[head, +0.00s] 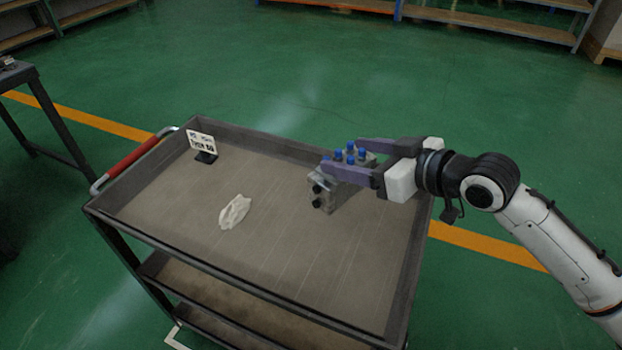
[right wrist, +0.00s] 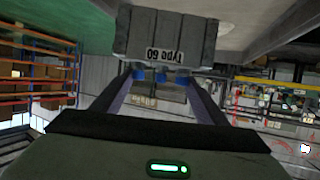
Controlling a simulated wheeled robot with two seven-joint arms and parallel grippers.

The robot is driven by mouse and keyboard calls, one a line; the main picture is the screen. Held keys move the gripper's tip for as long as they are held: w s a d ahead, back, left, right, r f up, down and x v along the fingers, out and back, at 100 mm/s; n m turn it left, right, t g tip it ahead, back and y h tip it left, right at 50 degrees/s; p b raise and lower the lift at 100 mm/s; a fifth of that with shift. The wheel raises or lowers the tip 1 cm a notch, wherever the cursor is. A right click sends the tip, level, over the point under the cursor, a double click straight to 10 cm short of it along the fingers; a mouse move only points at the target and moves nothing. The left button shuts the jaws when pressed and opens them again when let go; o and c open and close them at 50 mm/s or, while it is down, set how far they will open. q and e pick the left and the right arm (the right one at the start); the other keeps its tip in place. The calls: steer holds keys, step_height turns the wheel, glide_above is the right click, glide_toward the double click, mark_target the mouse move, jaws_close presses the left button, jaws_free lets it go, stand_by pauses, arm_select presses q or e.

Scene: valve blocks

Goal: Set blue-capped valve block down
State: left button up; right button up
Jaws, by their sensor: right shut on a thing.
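The blue-capped valve block (head: 326,191) is a grey metal block with several blue caps on top and dark round ports on its near side. My right gripper (head: 343,156) is shut on it, one finger on each side of the caps. The block is over the right part of the cart's top tray (head: 280,242); I cannot tell whether it touches the surface. In the right wrist view the block (right wrist: 168,36) shows between the fingertips, with lettering on one face and blue caps below. My left gripper is not in view.
A crumpled white cloth (head: 234,212) lies left of the block on the tray. A small sign (head: 201,144) stands in the far left corner. The tray has raised rims, and a red handle (head: 132,160) is at its left end. Bare tray surface surrounds the cloth.

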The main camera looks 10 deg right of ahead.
mark_target(352, 195)
step_height(352, 195, down, 5)
steer(key=shift+w+f+b, duration=0.1)
steer(key=shift+f+b, duration=0.1)
steer(key=shift+b, duration=0.1)
steer(key=shift+f, duration=1.8)
steer(key=shift+f+b, duration=0.15)
steer(key=shift+b, duration=0.15)
steer(key=o, duration=2.1)
steer(key=shift+f, duration=0.35)
steer(key=shift+s+r, duration=0.15)
steer(key=shift+s, duration=0.05)
steer(key=v, duration=1.2)
steer(key=shift+p, duration=0.35)
